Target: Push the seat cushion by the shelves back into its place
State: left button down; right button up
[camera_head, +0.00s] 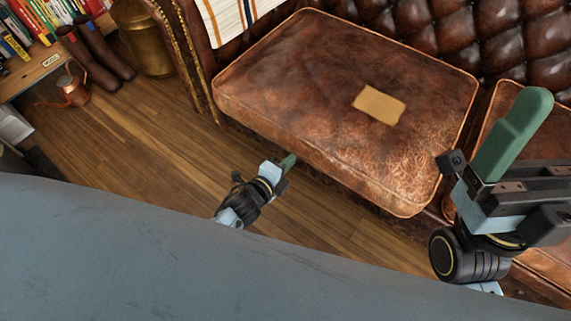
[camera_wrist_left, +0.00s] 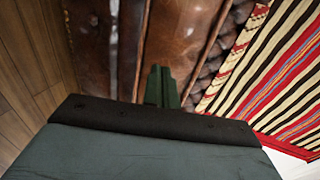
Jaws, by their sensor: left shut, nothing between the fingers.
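The seat cushion (camera_head: 310,85) by the shelves is brown leather with piped edges and a tan patch (camera_head: 379,105). It sits skewed on the sofa, its front edge jutting out over the floor. My left gripper (camera_head: 288,162) is shut and empty, low in front of the cushion's front edge; I cannot tell whether it touches. In the left wrist view its green fingers (camera_wrist_left: 161,88) are together, pointing at brown leather. My right gripper (camera_head: 515,130) is raised at the right, covering part of the neighbouring cushion (camera_head: 490,125); I cannot tell whether its fingers are apart.
The tufted sofa back (camera_head: 420,25) rises behind. Bookshelves (camera_head: 40,65), boots (camera_head: 95,55), a copper watering can (camera_head: 70,88) and a brass vessel (camera_head: 143,38) stand left. Wooden floor (camera_head: 150,150) is clear.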

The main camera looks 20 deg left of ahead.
aim_at(299, 150)
pick_arm(q)
jog(key=shift+w+d, duration=0.3)
jog(key=shift+w, duration=0.45)
jog(key=shift+w+d, duration=0.25)
jog(key=shift+w, duration=0.45)
jog(key=shift+w+d, duration=0.15)
jog(key=shift+w, duration=0.25)
jog(key=shift+w+r, duration=0.1)
jog(key=shift+w, duration=0.1)
jog(key=shift+s+a+p, duration=0.3)
jog(key=shift+s, duration=0.55)
jog(key=shift+s+a+p, duration=0.3)
jog(key=shift+s, duration=0.55)
jog(key=shift+s, duration=0.25)
jog(key=s+a+p, duration=0.2)
jog(key=s+a, duration=0.2)
jog(key=s, duration=0.8)
jog(key=shift+s+a+p, duration=0.35)
jog(key=shift+p, duration=0.05)
